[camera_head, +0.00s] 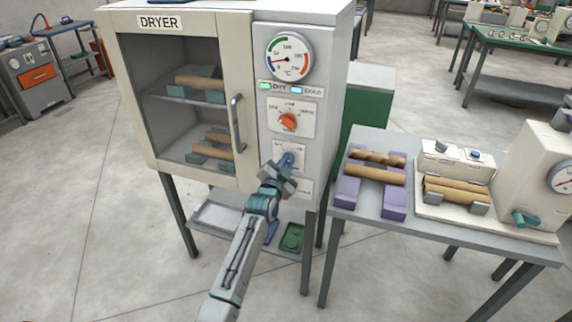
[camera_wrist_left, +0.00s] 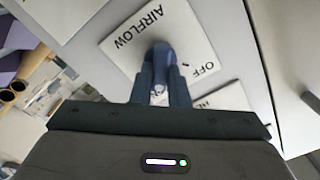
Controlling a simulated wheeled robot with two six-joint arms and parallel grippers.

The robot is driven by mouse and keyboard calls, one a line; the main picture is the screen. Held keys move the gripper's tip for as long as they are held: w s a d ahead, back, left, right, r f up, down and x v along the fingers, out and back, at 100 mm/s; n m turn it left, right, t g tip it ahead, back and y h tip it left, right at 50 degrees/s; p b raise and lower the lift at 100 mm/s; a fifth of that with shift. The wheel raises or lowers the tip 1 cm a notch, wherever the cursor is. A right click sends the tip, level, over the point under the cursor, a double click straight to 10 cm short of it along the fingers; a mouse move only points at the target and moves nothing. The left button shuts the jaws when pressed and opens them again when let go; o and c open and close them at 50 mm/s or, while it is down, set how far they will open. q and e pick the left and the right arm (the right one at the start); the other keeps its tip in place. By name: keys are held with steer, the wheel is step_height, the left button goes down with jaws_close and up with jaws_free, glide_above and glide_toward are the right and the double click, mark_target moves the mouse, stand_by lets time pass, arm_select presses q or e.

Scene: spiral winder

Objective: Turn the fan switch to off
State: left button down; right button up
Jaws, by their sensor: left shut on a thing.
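The dryer (camera_head: 238,100) stands at centre left with its control panel on the right side. The fan switch is a blue-grey knob (camera_wrist_left: 161,52) on a white plate marked AIRFLOW (camera_wrist_left: 190,42), with OFF printed near one edge. My left gripper (camera_head: 284,166) is at this lower knob on the panel, and its fingers are shut on the knob in the left wrist view (camera_wrist_left: 160,78). The fingers hide part of the knob and plate, so I cannot tell which mark it points to. My right gripper is not in view.
An orange knob (camera_head: 288,122) and a round temperature gauge (camera_head: 290,58) sit above on the panel. The dryer door has a vertical handle (camera_head: 238,124). A table (camera_head: 412,228) at right holds wooden rolls on purple supports (camera_head: 393,202) and a cream machine (camera_head: 530,165).

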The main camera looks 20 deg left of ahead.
arm_select(q)
steer(key=shift+n, duration=0.3)
steer(key=shift+a+n+p, duration=0.2)
steer(key=shift+n+p, duration=1.05)
steer(key=shift+n, duration=2.55)
steer(key=shift+a+n+p, duration=0.2)
steer(key=shift+n+p, duration=1.05)
steer(key=shift+n, duration=2.55)
steer(key=shift+f, duration=0.1)
steer(key=c, duration=1.4)
jaws_free()
